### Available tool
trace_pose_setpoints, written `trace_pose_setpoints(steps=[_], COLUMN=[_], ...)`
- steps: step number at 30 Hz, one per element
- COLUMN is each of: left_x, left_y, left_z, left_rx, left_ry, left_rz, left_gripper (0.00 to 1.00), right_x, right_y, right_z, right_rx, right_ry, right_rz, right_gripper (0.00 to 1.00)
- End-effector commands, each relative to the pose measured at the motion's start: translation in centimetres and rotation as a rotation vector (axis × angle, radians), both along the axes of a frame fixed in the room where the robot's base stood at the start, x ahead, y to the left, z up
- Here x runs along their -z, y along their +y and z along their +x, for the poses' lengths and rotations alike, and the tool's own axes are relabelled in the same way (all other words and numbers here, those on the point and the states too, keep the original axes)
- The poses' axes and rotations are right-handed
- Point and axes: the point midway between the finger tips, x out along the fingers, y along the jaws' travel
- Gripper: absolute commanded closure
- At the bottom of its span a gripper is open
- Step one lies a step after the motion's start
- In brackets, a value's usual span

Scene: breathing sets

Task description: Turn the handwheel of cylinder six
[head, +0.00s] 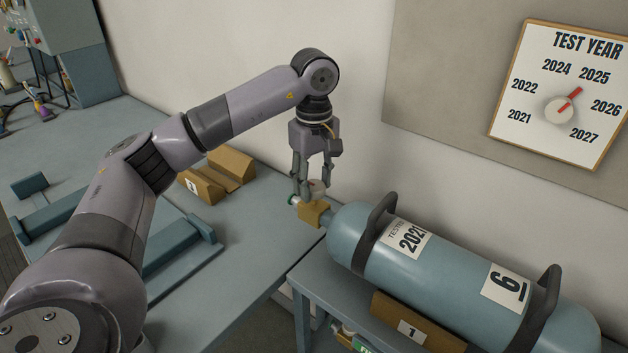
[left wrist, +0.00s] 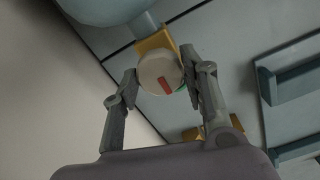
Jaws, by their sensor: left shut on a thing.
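Cylinder six (head: 445,285) is a blue-grey tank lying on its side, with labels reading 6 and TESTED 2021 and two dark carry handles. At its left end is a brass valve block (head: 314,213) with a round pale handwheel (head: 317,187) on top. In the left wrist view the handwheel (left wrist: 160,73) has a red mark and the brass valve (left wrist: 157,42) shows behind it. My left gripper (head: 309,190) points down over the valve and is shut on the handwheel, one finger on each side. My right gripper does not show.
A blue-grey bench (head: 225,232) with teal cradles and a wooden block (head: 232,165) lies to the left. A wooden block marked 1 (head: 412,328) is in front of the cylinder. A TEST YEAR dial board (head: 520,125) hangs on the wall.

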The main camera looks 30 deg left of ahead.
Motion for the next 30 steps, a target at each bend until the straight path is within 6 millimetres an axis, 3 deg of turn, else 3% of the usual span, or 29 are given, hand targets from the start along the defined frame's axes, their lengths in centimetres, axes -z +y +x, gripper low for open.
trace_pose_setpoints(steps=[11,12,20,30], left_x=[-0.11,-0.11,-0.05,-0.19], left_y=[-0.03,-0.03,-0.02,-0.02], left_z=[0.05,0.05,0.02,0.02], left_rx=[0.006,0.006,0.005,0.004], left_ry=[-0.004,-0.003,-0.002,-0.001], left_rz=[-0.001,-0.001,-0.001,0.000], left_gripper=[0.88,0.58,0.41,0.40], right_x=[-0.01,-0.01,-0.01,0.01], right_y=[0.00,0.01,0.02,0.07], right_z=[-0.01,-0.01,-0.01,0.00], right_rx=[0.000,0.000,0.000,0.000], right_ry=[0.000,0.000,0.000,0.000], right_rz=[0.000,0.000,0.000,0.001], right_gripper=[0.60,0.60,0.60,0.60])
